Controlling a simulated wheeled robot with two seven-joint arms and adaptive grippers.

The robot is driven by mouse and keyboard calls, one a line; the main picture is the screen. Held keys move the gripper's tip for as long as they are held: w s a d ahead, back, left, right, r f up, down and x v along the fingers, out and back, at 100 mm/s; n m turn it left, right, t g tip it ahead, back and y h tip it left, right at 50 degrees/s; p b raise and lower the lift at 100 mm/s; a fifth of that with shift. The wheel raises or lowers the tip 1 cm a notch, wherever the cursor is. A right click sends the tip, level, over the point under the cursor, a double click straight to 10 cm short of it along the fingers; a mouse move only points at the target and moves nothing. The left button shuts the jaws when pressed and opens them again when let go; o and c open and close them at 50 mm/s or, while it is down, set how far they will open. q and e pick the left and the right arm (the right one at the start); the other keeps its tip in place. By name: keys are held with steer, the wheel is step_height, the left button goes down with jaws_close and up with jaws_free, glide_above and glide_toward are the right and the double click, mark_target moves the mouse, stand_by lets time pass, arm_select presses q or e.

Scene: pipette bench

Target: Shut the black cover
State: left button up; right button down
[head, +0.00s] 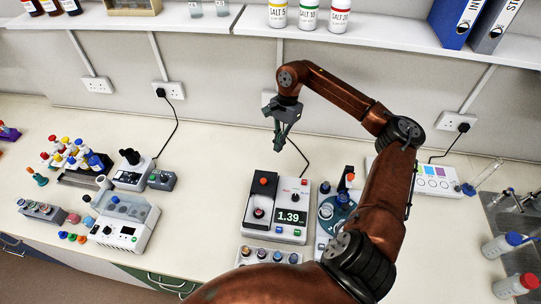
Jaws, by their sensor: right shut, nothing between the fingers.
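My right gripper (278,146) is shut and empty, pointing down. In the picture it is just above the back of a white and dark device (290,235) with a display reading 1.39. A dark grey panel with a red knob (263,181) is at the back left of this device, and it looks like the black cover. It seems to stand raised behind a round well holding a small dark red-topped item (259,212). Its exact tilt is hard to tell. The gripper appears apart from it. My left gripper is not in view.
A blue-grey round device (332,207) stands close to the right, partly behind my arm. A tray of small jars (261,254) is in front. A white machine with a clear lid (125,220) and bottle racks stand left. A shelf (390,38) runs above. Bench between them is clear.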

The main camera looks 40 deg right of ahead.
steer(key=p, duration=0.2)
glide_above(269, 178)
steer(key=d, duration=0.4)
steer(key=x, duration=0.2)
steer(key=d+x, duration=0.1)
steer(key=x, duration=0.2)
steer(key=w+x, duration=0.1)
steer(key=x, duration=0.2)
steer(key=shift+d+f, duration=0.15)
steer(key=a, duration=0.2)
steer(key=a+f, duration=0.1)
steer(key=shift+s+p, duration=0.3)
steer(key=shift+p, duration=0.1)
steer(key=shift+a+f, duration=0.1)
steer(key=shift+a, duration=0.3)
